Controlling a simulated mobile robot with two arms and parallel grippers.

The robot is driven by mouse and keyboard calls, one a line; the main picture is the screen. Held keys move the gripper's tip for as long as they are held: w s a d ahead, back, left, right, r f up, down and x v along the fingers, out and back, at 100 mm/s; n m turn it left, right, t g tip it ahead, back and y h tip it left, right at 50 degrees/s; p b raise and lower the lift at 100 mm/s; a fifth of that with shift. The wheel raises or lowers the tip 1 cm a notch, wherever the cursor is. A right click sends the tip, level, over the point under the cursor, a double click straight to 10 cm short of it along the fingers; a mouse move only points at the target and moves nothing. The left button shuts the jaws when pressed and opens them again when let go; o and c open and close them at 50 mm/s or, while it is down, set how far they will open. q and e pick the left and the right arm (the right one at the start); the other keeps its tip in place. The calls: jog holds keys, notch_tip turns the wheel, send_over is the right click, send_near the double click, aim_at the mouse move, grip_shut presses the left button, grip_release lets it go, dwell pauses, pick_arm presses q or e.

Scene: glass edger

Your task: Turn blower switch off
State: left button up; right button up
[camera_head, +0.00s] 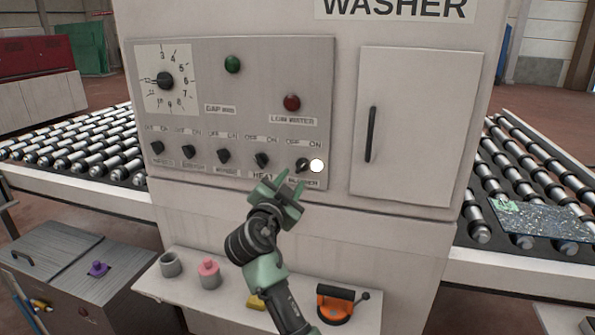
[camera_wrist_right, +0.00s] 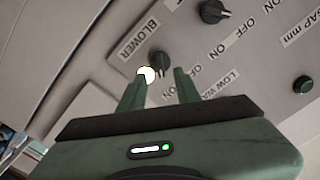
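The blower switch (camera_head: 302,165) is a small black rotary knob at the right end of the knob row on the grey washer panel. OFF and ON labels sit above it. Its pointer seems tilted toward the ON side. A bright white disc (camera_head: 316,166) shows just right of it. My right gripper (camera_head: 291,181) is open and empty, just below and in front of the knob. In the right wrist view, the blower switch (camera_wrist_right: 160,62) shows just beyond and between the open fingertips (camera_wrist_right: 161,78), apparently without contact. My left gripper is not in view.
Several similar knobs, such as the heat knob (camera_head: 262,160), stand close on the left. A cabinet door with a black handle (camera_head: 371,134) is to the right. A shelf (camera_head: 220,290) below holds cups and a black-orange tool (camera_head: 336,303). Roller conveyors flank the washer.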

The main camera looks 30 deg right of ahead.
aim_at(299, 169)
jog(key=p+x, duration=0.1)
jog(key=x, duration=0.5)
jog(key=shift+w+p, duration=0.1)
jog(key=shift+p, duration=0.2)
jog(key=shift+f, duration=0.1)
grip_shut()
